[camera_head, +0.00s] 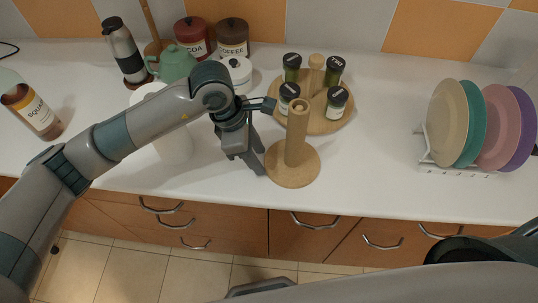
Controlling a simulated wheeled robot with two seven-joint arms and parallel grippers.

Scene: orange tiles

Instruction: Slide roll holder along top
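The wooden roll holder (297,135) stands upright on the white counter, with a round base and a thick post. No roll is on its post. My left gripper (252,168) points down just left of the holder, its fingertips close to the left rim of the base. I cannot tell whether they touch it, and the finger gap is not clear. A white cylinder, perhaps a paper roll (174,148), stands left of the gripper, partly hidden by my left arm. My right gripper is not in view; parts of my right arm seem to show at the bottom right.
A round wooden spice rack (316,118) with several jars stands right behind the holder. A teapot (174,64), canisters (232,37) and a flask (122,46) stand at the back left. A dish rack (455,168) with plates is at the right. Counter between holder and dish rack is clear.

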